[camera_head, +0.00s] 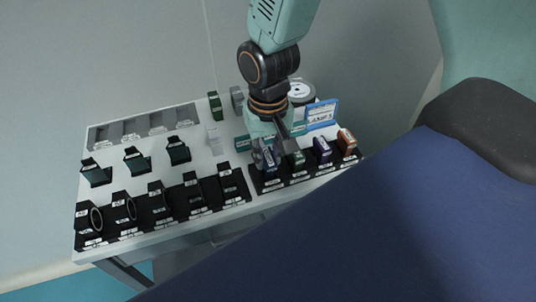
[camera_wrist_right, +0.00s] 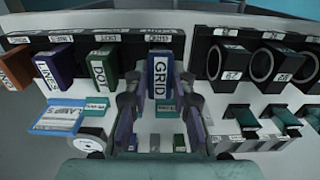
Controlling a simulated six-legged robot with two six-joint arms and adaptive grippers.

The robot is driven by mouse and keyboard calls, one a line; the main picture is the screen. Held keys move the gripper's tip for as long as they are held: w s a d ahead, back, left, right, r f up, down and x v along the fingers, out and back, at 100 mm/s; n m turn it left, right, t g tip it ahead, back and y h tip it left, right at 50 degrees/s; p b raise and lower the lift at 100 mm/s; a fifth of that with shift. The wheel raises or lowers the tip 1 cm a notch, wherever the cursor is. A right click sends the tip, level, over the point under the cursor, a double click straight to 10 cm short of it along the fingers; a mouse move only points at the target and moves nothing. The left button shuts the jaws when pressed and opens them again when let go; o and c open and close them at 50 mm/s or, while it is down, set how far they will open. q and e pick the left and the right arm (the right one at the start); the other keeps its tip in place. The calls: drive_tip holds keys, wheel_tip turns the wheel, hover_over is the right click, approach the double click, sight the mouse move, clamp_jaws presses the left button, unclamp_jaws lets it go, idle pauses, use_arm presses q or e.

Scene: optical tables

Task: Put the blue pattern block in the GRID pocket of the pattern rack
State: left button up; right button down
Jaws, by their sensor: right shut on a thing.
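The blue pattern block (camera_wrist_right: 158,78), marked GRID, is between the fingers of my right gripper (camera_wrist_right: 160,92), which is shut on it. In the head view the block (camera_head: 269,158) is at the leftmost pocket of the black pattern rack (camera_head: 259,187), under my right gripper (camera_head: 267,146). In the wrist view it lines up with the end pocket of the rack (camera_wrist_right: 133,52), whose label seems to read GRID. I cannot tell whether it is fully seated. My left gripper is not in view.
Green (camera_head: 297,157), purple (camera_head: 322,149) and orange (camera_head: 347,142) blocks stand in the other rack pockets. A row of black holders (camera_head: 158,203) adjoins on the left. A blue-framed sign (camera_head: 321,115) and a round reel (camera_head: 300,91) stand behind.

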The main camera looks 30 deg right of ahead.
sight(268, 152)
drive_tip(key=shift+f, duration=0.15)
drive_tip(key=c, duration=1.3)
unclamp_jaws()
drive_tip(key=shift+w+d+f, duration=0.25)
drive_tip(key=shift+w+d, duration=0.1)
drive_tip(key=shift+w, duration=0.2)
drive_tip(key=shift+o, duration=0.8)
drive_tip(key=shift+s+a+r, duration=0.1)
drive_tip(key=shift+s, duration=0.05)
drive_tip(key=shift+s+a+r, duration=0.2)
drive_tip(key=shift+s, duration=0.15)
drive_tip(key=shift+w+d, duration=0.15)
drive_tip(key=shift+w, duration=0.1)
drive_tip(key=shift+w+d+r, duration=0.1)
drive_tip(key=shift+w+r, duration=0.1)
drive_tip(key=shift+r, duration=0.15)
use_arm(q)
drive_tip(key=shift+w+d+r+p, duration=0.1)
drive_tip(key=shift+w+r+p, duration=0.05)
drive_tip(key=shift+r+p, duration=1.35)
use_arm(e)
wheel_tip(268, 152, up, 11)
drive_tip(key=shift+s, duration=0.3)
